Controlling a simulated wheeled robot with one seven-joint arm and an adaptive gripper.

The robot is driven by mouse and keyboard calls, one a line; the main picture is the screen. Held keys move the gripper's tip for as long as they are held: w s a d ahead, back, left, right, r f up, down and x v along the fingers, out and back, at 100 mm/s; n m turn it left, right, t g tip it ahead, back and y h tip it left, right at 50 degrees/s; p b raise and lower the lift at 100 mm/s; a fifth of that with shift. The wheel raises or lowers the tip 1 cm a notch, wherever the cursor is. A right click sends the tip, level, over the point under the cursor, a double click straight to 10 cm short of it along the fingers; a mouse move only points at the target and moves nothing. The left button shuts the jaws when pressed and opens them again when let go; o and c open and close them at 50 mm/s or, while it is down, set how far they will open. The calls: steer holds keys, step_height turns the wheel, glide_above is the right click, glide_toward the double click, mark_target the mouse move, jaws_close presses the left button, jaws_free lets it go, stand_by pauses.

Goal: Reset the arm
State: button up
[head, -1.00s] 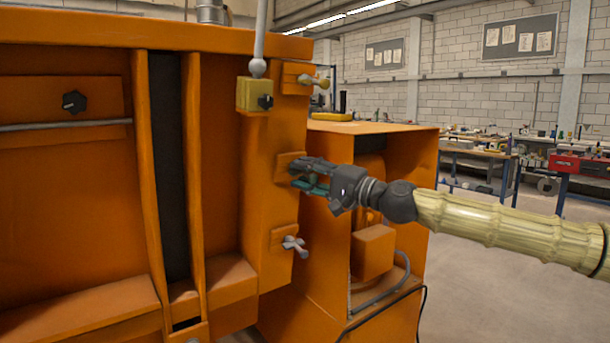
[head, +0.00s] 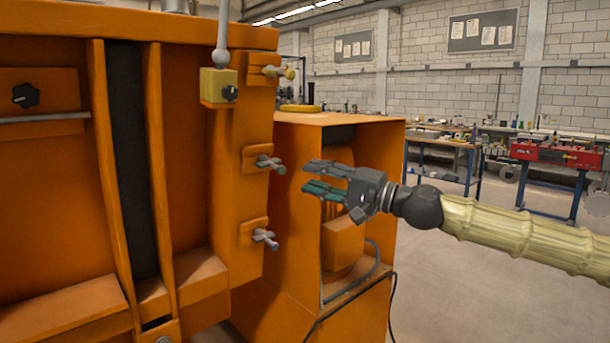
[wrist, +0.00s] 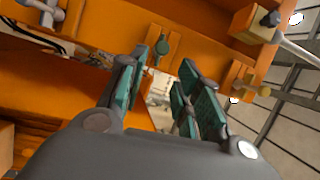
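My gripper (head: 322,179) is open and empty in the head view, to the right of the orange machine's side and apart from it. Its two green-padded fingers also show spread in the wrist view (wrist: 158,88). The middle clamp handle (head: 270,164) sits just left of the fingertips, with a clear gap. My arm reaches in from the right edge.
The orange sandbed machine (head: 190,200) fills the left. An upper handle (head: 280,72) and a lower handle (head: 264,238) stick out from its edge. A yellow box (head: 213,86) with a knob hangs above. An orange cabinet (head: 362,145) stands behind my gripper. Open floor lies at the right.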

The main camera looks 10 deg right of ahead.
steer(key=shift+s+d, duration=0.2)
steer(key=shift+d, duration=0.15)
steer(key=shift+f, duration=0.1)
